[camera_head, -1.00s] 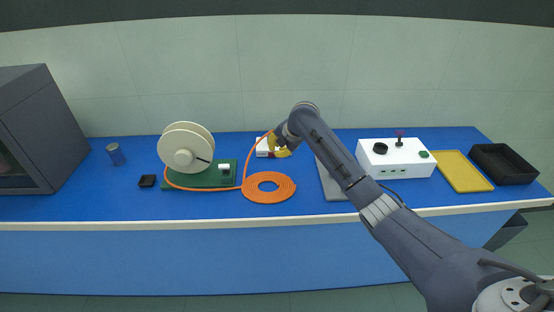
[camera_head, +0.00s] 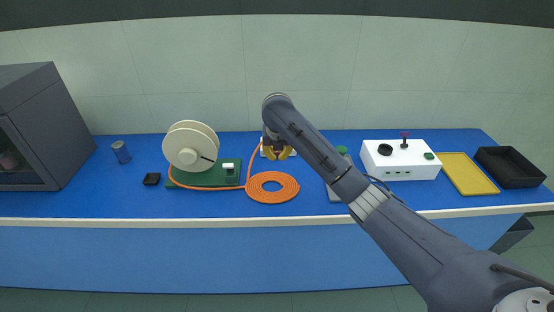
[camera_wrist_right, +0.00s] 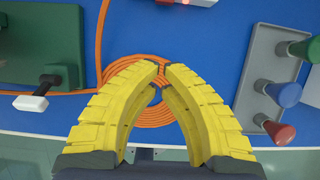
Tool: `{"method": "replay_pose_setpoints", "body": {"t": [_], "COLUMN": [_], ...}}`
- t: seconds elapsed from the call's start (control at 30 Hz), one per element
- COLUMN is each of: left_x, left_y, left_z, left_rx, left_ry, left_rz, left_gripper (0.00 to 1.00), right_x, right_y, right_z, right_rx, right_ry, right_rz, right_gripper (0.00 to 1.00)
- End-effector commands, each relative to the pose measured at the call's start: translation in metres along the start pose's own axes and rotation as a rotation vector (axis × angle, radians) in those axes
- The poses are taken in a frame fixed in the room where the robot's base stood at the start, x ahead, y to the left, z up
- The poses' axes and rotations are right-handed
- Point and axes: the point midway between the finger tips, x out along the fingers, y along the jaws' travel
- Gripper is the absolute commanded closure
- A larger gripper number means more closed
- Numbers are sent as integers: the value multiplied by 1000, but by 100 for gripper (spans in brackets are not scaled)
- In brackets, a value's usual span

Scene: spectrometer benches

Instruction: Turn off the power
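A small white unit with a red part (camera_wrist_right: 190,2) shows only in part at the top edge of the right wrist view, with the orange cable running beside it. In the head view, the white unit (camera_head: 292,147) is mostly hidden behind my right gripper (camera_head: 277,154). In the right wrist view, the yellow fingers of my right gripper (camera_wrist_right: 164,68) arch together and their tips meet with nothing between them. They are over the blue table, in front of the white unit. A white control box (camera_head: 400,170) with a dark knob and green button stands farther right. My left gripper is not in view.
An orange cable coil (camera_head: 272,187) lies below the gripper. A white reel on a green base (camera_head: 205,178) is to the left. A grey tray (camera_wrist_right: 258,80) with green, blue and red pegs is to the right. Yellow (camera_head: 465,172) and black (camera_head: 507,163) trays are at far right.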

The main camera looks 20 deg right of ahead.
Motion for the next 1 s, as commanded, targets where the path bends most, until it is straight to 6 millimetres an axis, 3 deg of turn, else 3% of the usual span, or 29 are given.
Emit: {"method": "replay_pose_setpoints", "body": {"t": [0.33,0.83,1.0], "left_x": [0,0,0], "left_y": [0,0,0], "left_z": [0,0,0], "left_rx": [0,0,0], "left_ry": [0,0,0], "left_rz": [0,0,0], "left_gripper": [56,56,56], "right_x": [14,100,105], "right_y": [0,0,0], "right_z": [-1,-1,18], "right_rx": [4,4,5], "right_ry": [3,3,0], "right_rz": [0,-1,0], "right_gripper": [100,100,100]}}
